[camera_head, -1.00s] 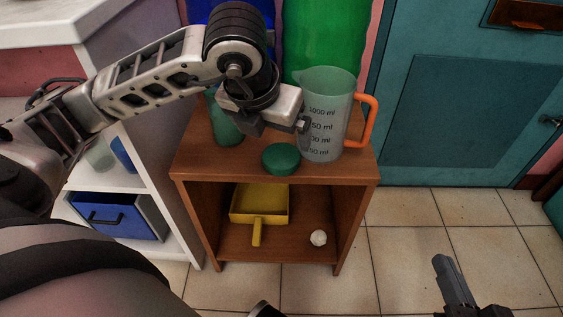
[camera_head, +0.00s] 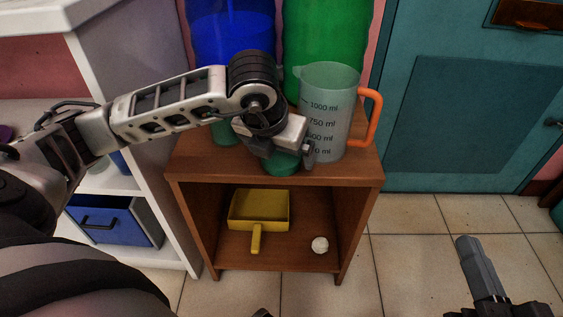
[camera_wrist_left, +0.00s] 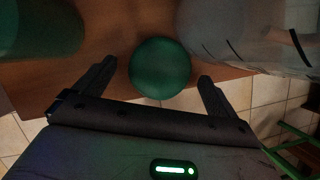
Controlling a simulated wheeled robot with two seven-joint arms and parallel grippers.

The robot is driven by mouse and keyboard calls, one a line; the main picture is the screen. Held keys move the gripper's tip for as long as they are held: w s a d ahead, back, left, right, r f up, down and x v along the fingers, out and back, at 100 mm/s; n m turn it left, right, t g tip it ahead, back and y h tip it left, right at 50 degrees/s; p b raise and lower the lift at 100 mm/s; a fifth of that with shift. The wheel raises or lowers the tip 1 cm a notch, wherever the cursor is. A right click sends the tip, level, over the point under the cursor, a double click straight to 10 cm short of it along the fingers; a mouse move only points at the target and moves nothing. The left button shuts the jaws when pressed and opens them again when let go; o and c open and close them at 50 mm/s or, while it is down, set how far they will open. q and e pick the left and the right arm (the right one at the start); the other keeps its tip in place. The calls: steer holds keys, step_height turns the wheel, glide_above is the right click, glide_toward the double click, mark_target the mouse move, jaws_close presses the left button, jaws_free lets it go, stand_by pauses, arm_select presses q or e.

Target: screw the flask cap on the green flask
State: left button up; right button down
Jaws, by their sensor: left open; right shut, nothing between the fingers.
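The round green flask cap (camera_head: 283,168) lies on the top of the brown shelf near its front edge. The green flask (camera_head: 224,132) stands left of it, mostly hidden behind my left arm; its side also shows in the left wrist view (camera_wrist_left: 42,25). My left gripper (camera_head: 285,157) is open just over the cap. In the left wrist view the cap (camera_wrist_left: 160,67) sits between the two spread fingers, with gaps on both sides. My right gripper (camera_head: 468,246) is shut and empty, over the tiled floor at lower right.
A measuring jug (camera_head: 330,115) with an orange handle (camera_head: 375,118) stands close right of the cap. The lower compartment of the shelf (camera_head: 312,222) holds a yellow dustpan (camera_head: 258,210) and a white ball (camera_head: 320,245). A white shelf unit with a blue drawer (camera_head: 112,222) stands at left.

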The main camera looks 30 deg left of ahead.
arm_select(q)
steer(key=shift+w+f, duration=0.2)
steer(key=shift+f, duration=0.25)
arm_select(e)
steer(key=shift+w+r, duration=0.2)
steer(key=shift+r, duration=0.1)
arm_select(q)
steer(key=c, duration=1.1)
steer(key=shift+o, duration=0.2)
steer(key=shift+r, duration=0.15)
